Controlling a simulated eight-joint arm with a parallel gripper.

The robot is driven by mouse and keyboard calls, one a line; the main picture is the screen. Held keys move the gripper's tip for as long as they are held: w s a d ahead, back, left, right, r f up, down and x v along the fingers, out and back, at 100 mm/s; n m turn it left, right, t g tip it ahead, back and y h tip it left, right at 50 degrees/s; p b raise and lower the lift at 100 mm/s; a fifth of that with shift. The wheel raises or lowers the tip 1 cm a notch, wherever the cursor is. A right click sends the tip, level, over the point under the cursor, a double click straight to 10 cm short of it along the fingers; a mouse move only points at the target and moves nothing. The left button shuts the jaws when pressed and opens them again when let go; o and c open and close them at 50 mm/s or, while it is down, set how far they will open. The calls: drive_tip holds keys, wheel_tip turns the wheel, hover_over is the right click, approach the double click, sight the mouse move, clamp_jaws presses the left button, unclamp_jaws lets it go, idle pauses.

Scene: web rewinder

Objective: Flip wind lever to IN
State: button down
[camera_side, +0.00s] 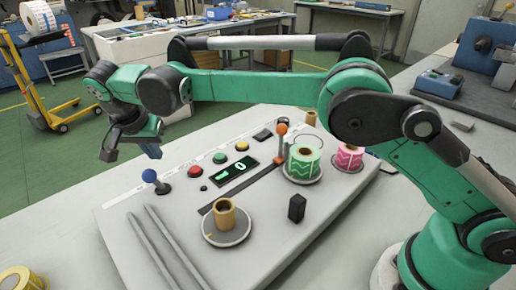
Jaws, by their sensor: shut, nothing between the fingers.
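A lever with a blue ball knob (149,176) stands at the left end of the grey control panel (115,215), on a small dark base. A second lever with an orange knob (281,130) stands farther right, beside the green roll. The small labels along the panel's back edge are too small to read, so I cannot tell which lever is the wind lever or which side is IN. My gripper (130,150) is in the air above and behind the blue-knobbed lever, apart from it. Its fingers point down and it is shut and empty.
Red, green and yellow buttons (219,158) and a lit display (233,173) lie between the levers. A brown core (225,215) stands on a front spindle. Green (304,165) and pink (348,158) rolls stand right, near a small black block (297,208). Two metal rails (160,245) cross the front left.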

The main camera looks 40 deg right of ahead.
drive_tip(key=shift+v, duration=2.8)
drive_tip(key=shift+d, duration=0.1)
drive_tip(key=s+d+r+n+t+y, duration=0.15)
drive_tip(key=s+d+r+n, duration=0.3)
drive_tip(key=d, duration=0.65)
drive_tip(key=s+d+f+n+t, duration=0.1)
drive_tip(key=s+d+f+n, duration=0.1)
drive_tip(key=s, duration=0.4)
drive_tip(key=s+d+f+n+t+y, duration=0.1)
drive_tip(key=s+d+f+n+t, duration=0.1)
drive_tip(key=s+d+f, duration=0.3)
drive_tip(key=s+d, duration=0.1)
drive_tip(key=s, duration=0.1)
drive_tip(key=shift+s+d, duration=0.2)
drive_tip(key=shift+s, duration=0.15)
